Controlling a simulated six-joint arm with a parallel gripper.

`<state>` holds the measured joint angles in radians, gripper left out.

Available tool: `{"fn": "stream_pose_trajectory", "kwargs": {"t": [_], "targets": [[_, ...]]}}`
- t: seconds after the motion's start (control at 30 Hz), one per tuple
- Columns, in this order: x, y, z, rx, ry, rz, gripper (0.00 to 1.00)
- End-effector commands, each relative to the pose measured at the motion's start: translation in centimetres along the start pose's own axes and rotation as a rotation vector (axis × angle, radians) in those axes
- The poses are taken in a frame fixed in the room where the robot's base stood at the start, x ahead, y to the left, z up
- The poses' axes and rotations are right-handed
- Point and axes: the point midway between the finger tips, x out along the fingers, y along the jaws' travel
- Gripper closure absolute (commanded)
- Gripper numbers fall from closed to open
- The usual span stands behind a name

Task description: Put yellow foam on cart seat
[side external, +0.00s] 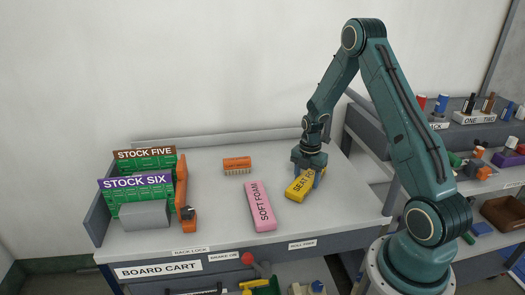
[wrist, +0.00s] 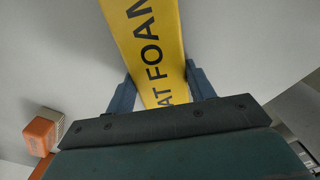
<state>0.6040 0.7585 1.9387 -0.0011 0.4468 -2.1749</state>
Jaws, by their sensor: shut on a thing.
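The yellow foam (side external: 298,189) is a block with dark lettering, at the right part of the cart top in the side view. My gripper (side external: 310,172) is shut on it from above, near its far end. In the wrist view the yellow foam (wrist: 150,45) runs up between the two blue fingers of my gripper (wrist: 160,88). I cannot tell whether the foam touches the surface or is just above it. The board cart (side external: 345,215) has a pale grey top with several labels on its front edge. Which part is the seat is not clear.
A pink soft foam block (side external: 260,206) lies left of the yellow foam. An orange brush (side external: 237,165) is behind it and also shows in the wrist view (wrist: 43,131). Green boards labelled Stock Five and Stock Six (side external: 137,187) stand at left beside an orange clamp (side external: 184,195). Crowded shelves are at right.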

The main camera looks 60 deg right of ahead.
Motion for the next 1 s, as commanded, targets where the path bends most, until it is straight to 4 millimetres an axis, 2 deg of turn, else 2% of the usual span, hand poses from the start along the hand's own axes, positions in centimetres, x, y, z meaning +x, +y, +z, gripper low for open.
{"fn": "stream_pose_trajectory", "kwargs": {"t": [0.37, 0.4, 0.47, 0.5, 0.8, 1.0], "targets": [[0.30, 0.03, 0.02, 0.000, -0.001, 0.001, 0.68], [0.26, 0.04, 0.03, 0.000, -0.001, 0.001, 0.39], [0.25, 0.04, 0.03, 0.000, -0.001, 0.001, 0.27], [0.25, 0.03, 0.02, 0.000, -0.001, 0.001, 0.25], [0.20, 0.03, 0.02, 0.000, -0.001, 0.001, 0.25], [-0.50, 0.04, 0.03, 0.000, -0.001, 0.001, 0.25]]}}
